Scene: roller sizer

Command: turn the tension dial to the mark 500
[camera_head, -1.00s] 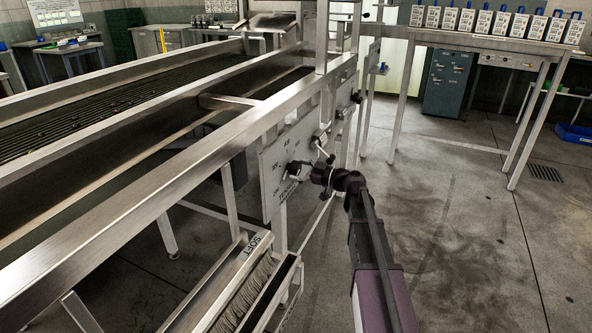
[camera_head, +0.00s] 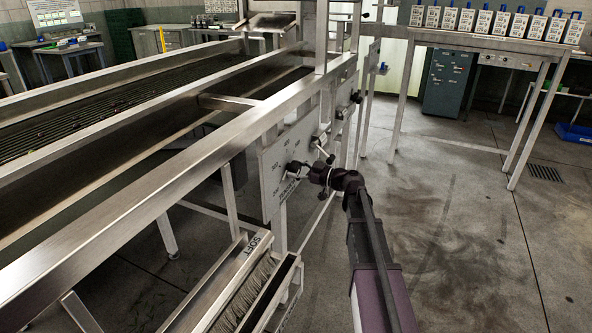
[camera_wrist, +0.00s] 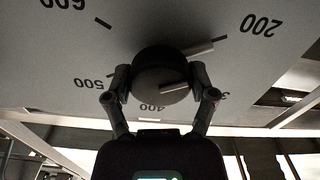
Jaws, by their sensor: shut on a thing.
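The tension dial (camera_wrist: 160,72) is a dark round knob on a pale scale plate (camera_head: 268,188) on the side of the machine. In the wrist view my gripper (camera_wrist: 160,86) has one finger on each side of the knob and is shut on it. A light pointer bar (camera_wrist: 199,48) beside the knob points to the upper right, close to the tick by the 200 label (camera_wrist: 262,25). The 500 label (camera_wrist: 88,84) is left of the knob, just beyond the left finger. The 300 label is mostly hidden by the right finger. In the head view the knob is small and partly hidden by my gripper (camera_head: 305,171).
A long metal frame rail (camera_head: 170,208) runs above and left of the plate. A brush tray (camera_head: 245,285) marked SOFT is below it. A lever with a dark ball end (camera_head: 329,158) stands close to my gripper. The floor to the right is clear.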

